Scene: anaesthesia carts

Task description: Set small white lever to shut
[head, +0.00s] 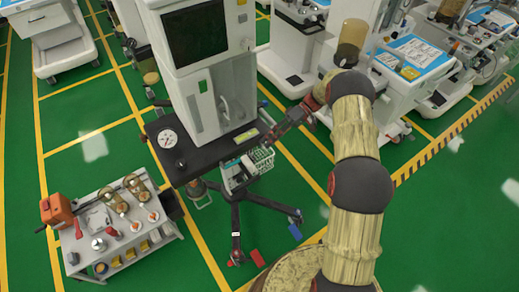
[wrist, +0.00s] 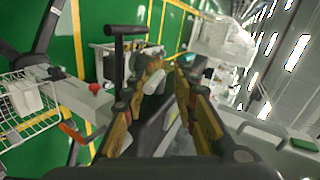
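In the head view my gripper (head: 272,137) reaches in from the right to the front right corner of the cart's dark worktop (head: 205,140), above the wire basket. In the wrist view its two yellow and black fingers (wrist: 155,85) stand apart. A small pale rounded piece (wrist: 153,73), which may be the white lever, shows between them, beyond a dark part. I cannot tell whether the fingers touch it. In the head view the lever cannot be made out for certain; a small white curved part (head: 225,108) shows on the cabinet front.
A wire basket (wrist: 28,122), a red ball knob (wrist: 95,88), an orange lever (wrist: 74,132) and a black T-shaped handle (wrist: 125,32) are close to my gripper. A tool trolley (head: 125,235) stands at the lower left.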

